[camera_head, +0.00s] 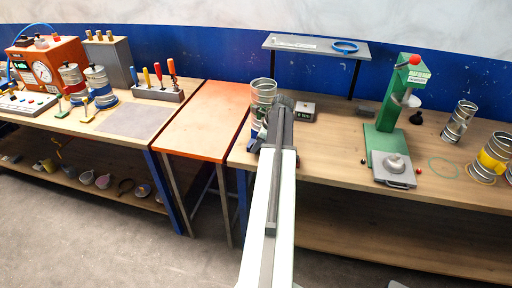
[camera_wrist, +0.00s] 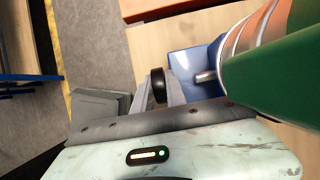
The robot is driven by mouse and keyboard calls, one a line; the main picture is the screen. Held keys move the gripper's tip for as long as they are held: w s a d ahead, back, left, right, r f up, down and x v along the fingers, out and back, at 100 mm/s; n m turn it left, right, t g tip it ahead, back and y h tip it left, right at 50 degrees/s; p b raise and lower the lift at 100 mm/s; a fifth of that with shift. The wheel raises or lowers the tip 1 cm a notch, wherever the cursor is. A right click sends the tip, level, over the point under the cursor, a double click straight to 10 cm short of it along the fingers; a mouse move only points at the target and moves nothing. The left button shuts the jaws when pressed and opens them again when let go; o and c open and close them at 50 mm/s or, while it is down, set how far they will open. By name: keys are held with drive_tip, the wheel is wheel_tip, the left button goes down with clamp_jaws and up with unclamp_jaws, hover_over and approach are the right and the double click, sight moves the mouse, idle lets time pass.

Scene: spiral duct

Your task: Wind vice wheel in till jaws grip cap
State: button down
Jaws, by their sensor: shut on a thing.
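In the wrist view my gripper (camera_wrist: 157,82) has its two pale fingers on either side of a small black wheel (camera_wrist: 158,86) and is shut on it. A blue vice body (camera_wrist: 198,58) is right beside the wheel, with a short metal rod (camera_wrist: 205,77) on it. A large round piece with silver and orange bands (camera_wrist: 258,30) and a green part (camera_wrist: 285,80) fills the right side, close to my gripper. In the head view a silver spiral duct (camera_head: 263,92) stands upright just beyond my arm's end. The vice jaws and cap cannot be made out.
A small grey box (camera_head: 301,111) stands right of the duct, below a raised shelf (camera_head: 315,47). A green press (camera_head: 388,125) and more ducts (camera_head: 459,120) stand farther right. The orange table (camera_head: 205,120) to the left is clear.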

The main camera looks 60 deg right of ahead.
drive_tip(key=t+b, duration=0.1)
drive_tip(key=f+t+b, duration=0.1)
drive_tip(key=b, duration=0.1)
drive_tip(key=shift+s+d+y, duration=0.1)
drive_tip(key=shift+s+y, duration=0.15)
drive_tip(key=shift+y, duration=0.15)
drive_tip(key=t+b, duration=0.1)
drive_tip(key=b, duration=0.1)
drive_tip(key=t+b, duration=0.2)
drive_tip(key=b, duration=0.1)
drive_tip(key=shift+s+f+t+y, duration=0.15)
drive_tip(key=shift+t+y, duration=0.15)
drive_tip(key=shift+y, duration=0.1)
drive_tip(key=t+b, duration=0.2)
drive_tip(key=b, duration=0.2)
drive_tip(key=shift+y, duration=0.4)
drive_tip(key=shift+r+t+b, duration=0.25)
drive_tip(key=shift+t+b, duration=0.15)
drive_tip(key=shift+b, duration=0.15)
drive_tip(key=shift+r, duration=0.15)
drive_tip(key=c, duration=1.4)
unclamp_jaws()
drive_tip(key=shift+o, duration=0.2)
drive_tip(key=shift+s+d+r, duration=0.1)
